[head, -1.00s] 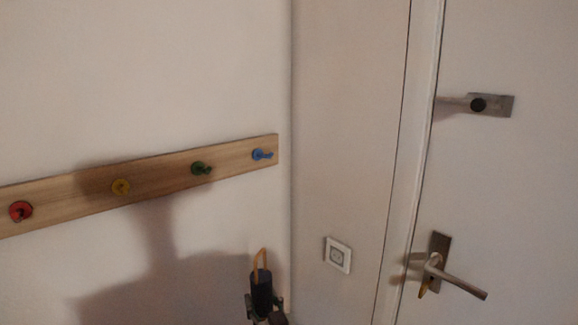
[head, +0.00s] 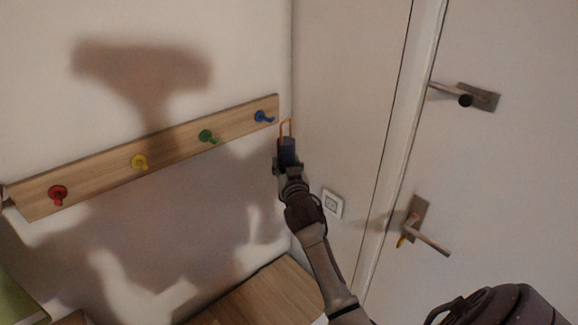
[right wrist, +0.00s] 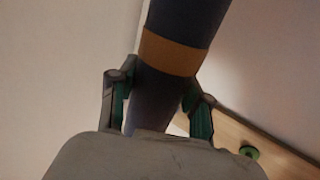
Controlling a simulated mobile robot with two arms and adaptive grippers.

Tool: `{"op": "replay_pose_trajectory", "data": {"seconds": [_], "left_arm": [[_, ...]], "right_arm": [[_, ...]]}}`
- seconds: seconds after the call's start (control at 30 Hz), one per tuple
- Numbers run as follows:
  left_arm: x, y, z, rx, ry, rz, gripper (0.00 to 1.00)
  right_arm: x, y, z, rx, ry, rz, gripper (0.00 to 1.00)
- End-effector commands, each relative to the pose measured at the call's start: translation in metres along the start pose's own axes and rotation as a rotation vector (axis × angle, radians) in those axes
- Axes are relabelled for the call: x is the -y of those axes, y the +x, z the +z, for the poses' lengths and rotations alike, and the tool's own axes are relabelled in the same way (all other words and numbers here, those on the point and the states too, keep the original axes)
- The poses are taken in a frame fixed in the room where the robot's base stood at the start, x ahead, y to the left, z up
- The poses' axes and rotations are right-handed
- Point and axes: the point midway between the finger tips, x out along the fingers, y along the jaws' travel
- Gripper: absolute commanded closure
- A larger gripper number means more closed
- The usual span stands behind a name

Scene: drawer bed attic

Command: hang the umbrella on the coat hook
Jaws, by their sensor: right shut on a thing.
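The umbrella (head: 288,149) is a short dark blue roll with an orange loop (head: 286,127) standing up at its top. My right gripper (head: 287,166) is shut on it and holds it upright, just right of the rack's end. In the right wrist view the umbrella (right wrist: 182,22) with its tan band passes between the fingers of the gripper (right wrist: 158,105). The wooden coat rack (head: 180,150) has red, yellow, green and blue hooks. The blue hook (head: 264,117) is nearest the loop, to its left; the loop looks apart from it. My left gripper is out of view.
A door with a lever handle (head: 430,240) and an upper latch (head: 465,96) is at the right. A light switch (head: 332,204) is on the wall by the corner. A wooden surface (head: 255,297) lies below the rack. A green object (head: 18,300) is at lower left.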

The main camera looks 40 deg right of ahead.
Motion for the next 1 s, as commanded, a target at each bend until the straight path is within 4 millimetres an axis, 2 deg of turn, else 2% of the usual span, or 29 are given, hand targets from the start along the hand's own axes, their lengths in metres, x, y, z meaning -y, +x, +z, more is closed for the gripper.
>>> {"op": "replay_pose_trajectory", "data": {"seconds": [1.0], "left_arm": [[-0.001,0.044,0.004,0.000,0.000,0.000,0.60]], "right_arm": [[0.031,0.053,0.006,-0.004,-0.001,-0.001,0.94]]}}
